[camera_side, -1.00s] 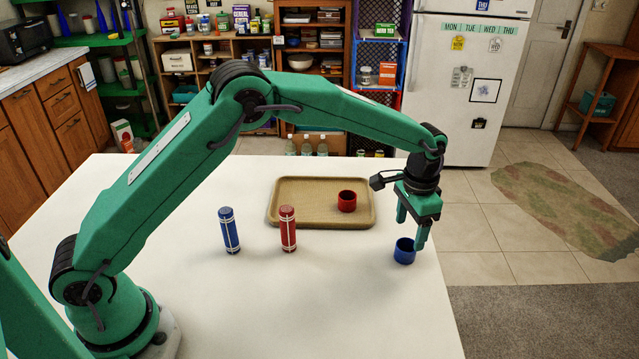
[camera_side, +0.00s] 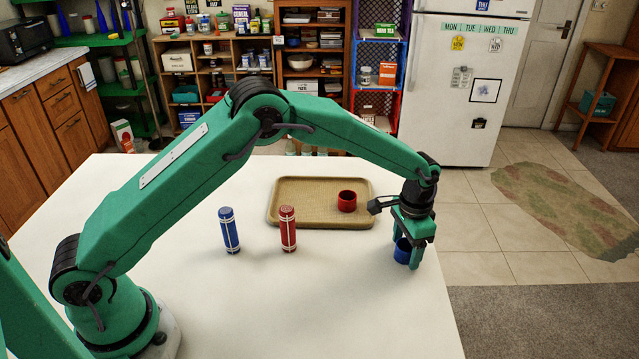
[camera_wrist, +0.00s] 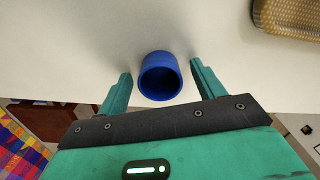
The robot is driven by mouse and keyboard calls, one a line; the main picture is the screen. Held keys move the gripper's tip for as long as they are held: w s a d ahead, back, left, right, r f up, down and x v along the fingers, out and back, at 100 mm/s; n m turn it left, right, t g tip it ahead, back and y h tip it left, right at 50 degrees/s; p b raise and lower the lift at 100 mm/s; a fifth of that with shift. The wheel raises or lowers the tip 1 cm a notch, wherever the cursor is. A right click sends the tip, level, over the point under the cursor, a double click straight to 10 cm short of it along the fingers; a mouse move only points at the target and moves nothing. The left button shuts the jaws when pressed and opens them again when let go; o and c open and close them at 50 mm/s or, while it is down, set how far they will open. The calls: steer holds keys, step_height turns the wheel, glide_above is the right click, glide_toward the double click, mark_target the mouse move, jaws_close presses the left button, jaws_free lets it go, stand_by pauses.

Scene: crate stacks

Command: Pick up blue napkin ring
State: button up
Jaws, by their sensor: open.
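The blue napkin ring (camera_side: 402,250) stands on the white table near its right edge. It also shows in the wrist view (camera_wrist: 160,76), between the two fingers with a gap on each side. My gripper (camera_side: 405,262) is open and lowered around the ring, pointing down. In the wrist view my gripper (camera_wrist: 161,80) has one finger on each side of the ring. The near finger hides part of the ring in the side view.
A tan tray (camera_side: 300,221) holds a red napkin ring (camera_side: 347,201). The table's right edge is close to my gripper. The front of the table is clear.

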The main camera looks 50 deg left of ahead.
stand_by(0.4)
steer(key=c, duration=1.1)
steer(key=shift+r, duration=0.1)
steer(key=shift+r, duration=0.35)
step_height(320, 180, up, 3)
steer(key=shift+r, duration=0.1)
steer(key=s+d+r, duration=0.2)
steer(key=s, duration=0.1)
steer(key=s+d+r, duration=0.2)
steer(key=s+d, duration=0.1)
steer(key=s+d+r, duration=0.2)
steer(key=s+r, duration=0.1)
steer(key=shift+d, duration=0.2)
